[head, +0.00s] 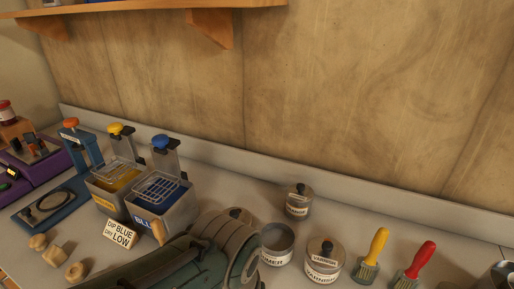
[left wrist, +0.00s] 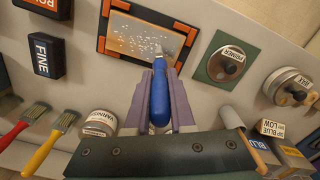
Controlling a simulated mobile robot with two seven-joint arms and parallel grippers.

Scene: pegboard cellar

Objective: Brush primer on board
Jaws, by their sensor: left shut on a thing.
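The board (left wrist: 138,38) lies in a frame with orange corners in the left wrist view, its face dotted with white specks. My left gripper (left wrist: 159,112) is shut on a blue-handled brush (left wrist: 159,98), whose far end reaches the board's near edge; I cannot tell whether the bristles touch it. An open grey can with a partly hidden label ending in "IMER" (head: 277,243) stands beside my left arm in the head view. My right gripper is not in view.
A varnish can (head: 323,262), a yellow brush (head: 373,252) and a red brush (head: 415,264) stand to the right. Yellow (head: 112,190) and blue (head: 165,205) dip tanks stand left, by a "DIP BLUE DRY LOW" sign (head: 121,234). Dark blocks, one marked FINE (left wrist: 46,55), lie left of the board.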

